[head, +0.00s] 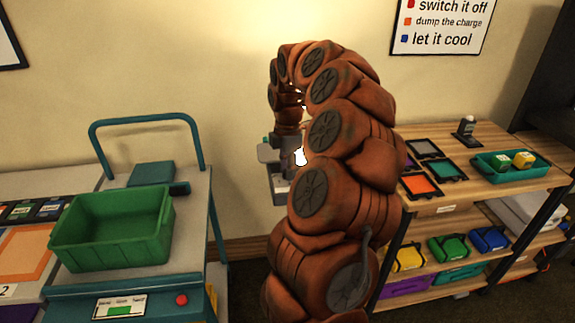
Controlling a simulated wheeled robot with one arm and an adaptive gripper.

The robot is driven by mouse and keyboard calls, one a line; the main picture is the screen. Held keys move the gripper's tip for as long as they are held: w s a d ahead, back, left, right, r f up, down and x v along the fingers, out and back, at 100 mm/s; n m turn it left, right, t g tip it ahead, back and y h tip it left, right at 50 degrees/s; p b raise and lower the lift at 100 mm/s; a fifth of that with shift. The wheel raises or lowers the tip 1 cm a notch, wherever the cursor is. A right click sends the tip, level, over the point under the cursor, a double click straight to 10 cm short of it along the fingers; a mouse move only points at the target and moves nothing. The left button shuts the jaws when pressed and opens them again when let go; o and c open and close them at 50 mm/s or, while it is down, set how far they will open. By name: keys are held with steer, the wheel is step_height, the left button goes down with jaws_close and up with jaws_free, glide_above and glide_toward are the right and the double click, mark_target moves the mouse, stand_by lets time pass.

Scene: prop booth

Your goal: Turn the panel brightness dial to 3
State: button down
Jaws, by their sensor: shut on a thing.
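My gripper (284,178) is the small grey shape at the end of my bulky orange-brown arm, left of the picture's middle, in front of the cream wall. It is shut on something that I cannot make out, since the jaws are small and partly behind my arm. A bright white patch (300,157) shows right beside it, against my arm. I cannot pick out the panel brightness dial or its number marks in this view; my arm hides much of the middle.
At left, a cart with a teal handle (146,121) bears a green bin (112,229). A red button (181,299) is on its front. At right, a wooden shelf (508,185) holds coloured trays and a teal tray (483,170). A sign (440,25) hangs above.

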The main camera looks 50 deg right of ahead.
steer(key=n+p, duration=0.1)
steer(key=n, duration=0.3)
steer(key=shift+w+r+n+p, duration=0.1)
steer(key=shift+n+p, duration=0.2)
steer(key=shift+p, duration=0.05)
stand_by(0.4)
steer(key=c, duration=0.9)
jaws_free()
step_height(320, 180, up, 8)
steer(key=shift+f, duration=0.15)
